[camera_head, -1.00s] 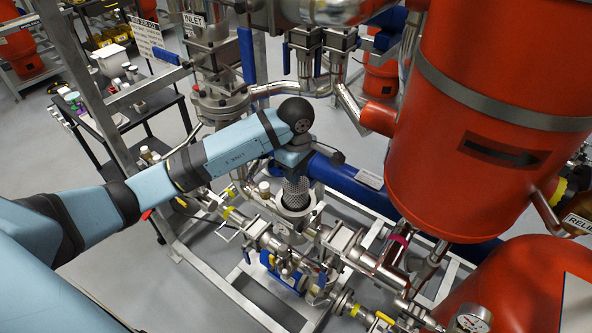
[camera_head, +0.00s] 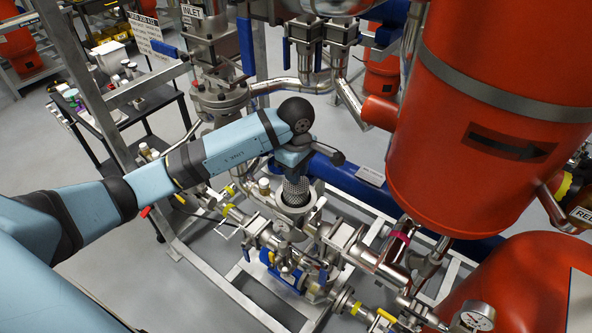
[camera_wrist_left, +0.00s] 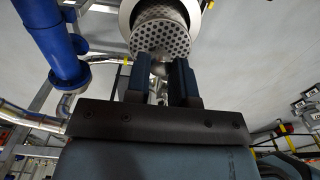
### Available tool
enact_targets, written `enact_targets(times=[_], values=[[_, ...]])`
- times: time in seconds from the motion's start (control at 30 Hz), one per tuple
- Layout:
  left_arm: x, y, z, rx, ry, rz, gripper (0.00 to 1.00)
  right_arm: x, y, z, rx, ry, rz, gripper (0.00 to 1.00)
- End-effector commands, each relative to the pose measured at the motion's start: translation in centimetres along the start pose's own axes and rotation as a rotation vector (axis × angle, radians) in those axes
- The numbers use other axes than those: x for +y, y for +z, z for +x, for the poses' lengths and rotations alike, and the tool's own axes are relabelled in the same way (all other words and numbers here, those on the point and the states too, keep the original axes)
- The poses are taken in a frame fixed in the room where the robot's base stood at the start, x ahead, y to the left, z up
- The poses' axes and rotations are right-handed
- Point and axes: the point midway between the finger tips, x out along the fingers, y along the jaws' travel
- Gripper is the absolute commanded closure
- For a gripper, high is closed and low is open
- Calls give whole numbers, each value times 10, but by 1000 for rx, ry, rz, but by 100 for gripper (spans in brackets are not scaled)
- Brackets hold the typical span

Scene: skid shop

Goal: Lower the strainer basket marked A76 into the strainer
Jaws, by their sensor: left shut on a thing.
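The strainer basket (camera_head: 295,187) is a grey perforated metal cylinder. It hangs below my left gripper (camera_head: 293,171), which is shut on its top. The basket's lower end is at the round open mouth of the strainer (camera_head: 298,210), and its lowest part is hidden by the near rim. In the left wrist view the perforated basket (camera_wrist_left: 160,38) shows beyond the two fingers of my left gripper (camera_wrist_left: 167,62), with a pale ring (camera_wrist_left: 126,14) around it. The A76 mark cannot be read. My right gripper is not in view.
A thick blue pipe (camera_head: 347,180) runs just behind the strainer. A large red vessel (camera_head: 455,185) stands close on the right. Valves and steel pipework (camera_head: 285,262) crowd the front. A dark cart (camera_head: 150,108) stands at the left.

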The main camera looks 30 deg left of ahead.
Motion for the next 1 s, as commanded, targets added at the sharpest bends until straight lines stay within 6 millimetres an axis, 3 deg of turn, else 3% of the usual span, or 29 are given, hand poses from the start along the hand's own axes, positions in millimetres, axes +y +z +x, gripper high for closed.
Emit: enact_targets(times=[1.0], values=[[0, 0, 16, 0, 0, -1, 91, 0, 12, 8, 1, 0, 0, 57]])
